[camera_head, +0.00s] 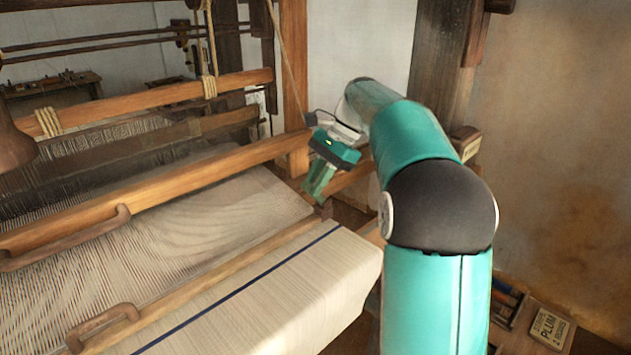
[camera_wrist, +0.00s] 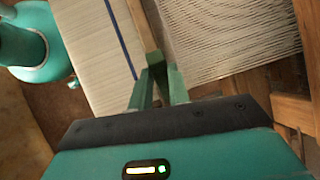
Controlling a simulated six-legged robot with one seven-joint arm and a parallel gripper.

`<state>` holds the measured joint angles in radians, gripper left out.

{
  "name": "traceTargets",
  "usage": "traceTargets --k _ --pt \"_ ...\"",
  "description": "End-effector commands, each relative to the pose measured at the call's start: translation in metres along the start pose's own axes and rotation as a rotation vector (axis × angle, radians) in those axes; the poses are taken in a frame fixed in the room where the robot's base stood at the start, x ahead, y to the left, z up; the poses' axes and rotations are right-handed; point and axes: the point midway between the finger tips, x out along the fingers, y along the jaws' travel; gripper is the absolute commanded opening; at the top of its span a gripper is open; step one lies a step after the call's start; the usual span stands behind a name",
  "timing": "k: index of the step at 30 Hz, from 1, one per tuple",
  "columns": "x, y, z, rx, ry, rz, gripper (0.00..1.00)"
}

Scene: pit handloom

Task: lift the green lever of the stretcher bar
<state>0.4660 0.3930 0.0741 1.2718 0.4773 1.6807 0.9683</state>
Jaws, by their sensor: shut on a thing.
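The stretcher bar (camera_head: 215,282) is a long wooden bar lying across the pale cloth near its front roll. In the wrist view the bar (camera_wrist: 143,22) runs toward my fingertips between the rolled cloth and the open web. A dark green piece, the green lever (camera_wrist: 153,59), shows at the bar's near end, between my fingertips. My gripper (camera_wrist: 158,76) has green fingers and is shut on this lever. In the head view my gripper (camera_head: 317,190) points down at the bar's right end. The lever is not clearly distinct from my fingers there.
A wooden beam (camera_head: 165,192) with a curved handle crosses above the web, left of my gripper. A loom post (camera_head: 294,70) stands behind. The rolled cloth (camera_head: 310,285) is in front. A box with a "PLUM" label (camera_head: 548,325) lies at the lower right.

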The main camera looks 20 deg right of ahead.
Motion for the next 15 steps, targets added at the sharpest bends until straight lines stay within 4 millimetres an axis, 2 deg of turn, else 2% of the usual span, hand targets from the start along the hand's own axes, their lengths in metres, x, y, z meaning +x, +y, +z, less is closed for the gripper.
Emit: traceTargets --k 7,8,10,11,15 --pt "-0.0001 0.0003 -0.0011 0.002 0.003 -0.001 0.0" --pt "-0.0001 0.0003 -0.0011 0.002 0.003 -0.001 0.22" --pt "-0.0001 0.0002 -0.001 0.002 0.003 -0.001 0.36" --pt "-0.0001 0.0002 -0.0008 0.002 0.003 -0.001 0.4" --pt "0.0 0.0 -0.0003 0.001 0.003 -0.001 0.4"
